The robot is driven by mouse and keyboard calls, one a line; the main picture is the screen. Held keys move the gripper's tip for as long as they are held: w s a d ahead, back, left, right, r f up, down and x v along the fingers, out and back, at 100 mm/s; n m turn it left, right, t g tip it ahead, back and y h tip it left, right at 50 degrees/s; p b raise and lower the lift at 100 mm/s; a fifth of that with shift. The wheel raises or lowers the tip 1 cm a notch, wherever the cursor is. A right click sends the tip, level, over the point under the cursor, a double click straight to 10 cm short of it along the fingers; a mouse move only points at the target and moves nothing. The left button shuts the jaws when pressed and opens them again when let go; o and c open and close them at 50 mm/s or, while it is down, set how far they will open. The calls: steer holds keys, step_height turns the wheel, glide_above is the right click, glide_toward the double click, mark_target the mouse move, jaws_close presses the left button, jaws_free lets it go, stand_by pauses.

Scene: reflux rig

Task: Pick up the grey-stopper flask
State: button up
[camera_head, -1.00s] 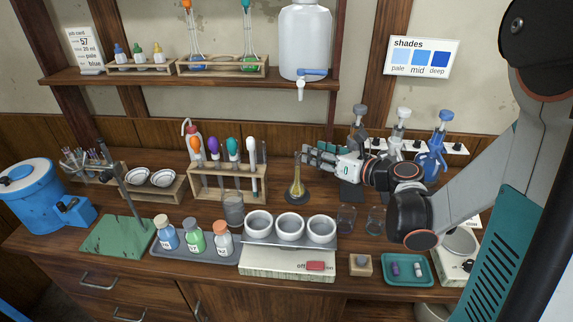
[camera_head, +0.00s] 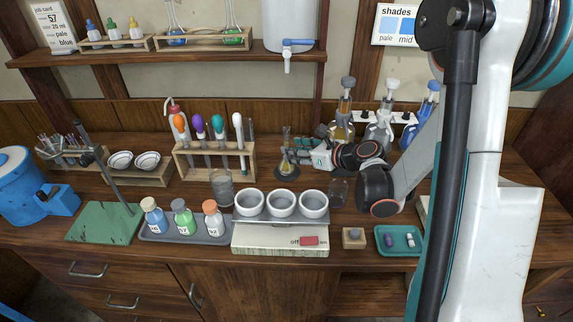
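The grey-stopper flask (camera_head: 343,128) stands at the back right of the bench, its grey stopper (camera_head: 348,83) on top and amber liquid inside. Its lower part is hidden behind my arm. My gripper (camera_head: 294,154) is to the left and in front of it, pointing left, apart from it. The fingertips are beside or in front of the neck of a small amber flask (camera_head: 287,169); I cannot tell whether they touch it. The fingers are too small to tell whether they are open or shut.
A white-stopper flask (camera_head: 382,130) and a blue flask (camera_head: 424,109) stand right of the grey-stopper one. A test-tube rack (camera_head: 214,163) is left of my gripper. Three white bowls (camera_head: 282,204), a glass beaker (camera_head: 338,191) and a teal tray (camera_head: 398,251) are in front.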

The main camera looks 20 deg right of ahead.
steer(key=b+x, duration=0.2)
steer(key=x, duration=0.3)
steer(key=shift+w+d, duration=0.2)
steer(key=shift+c, duration=0.5)
jaws_close()
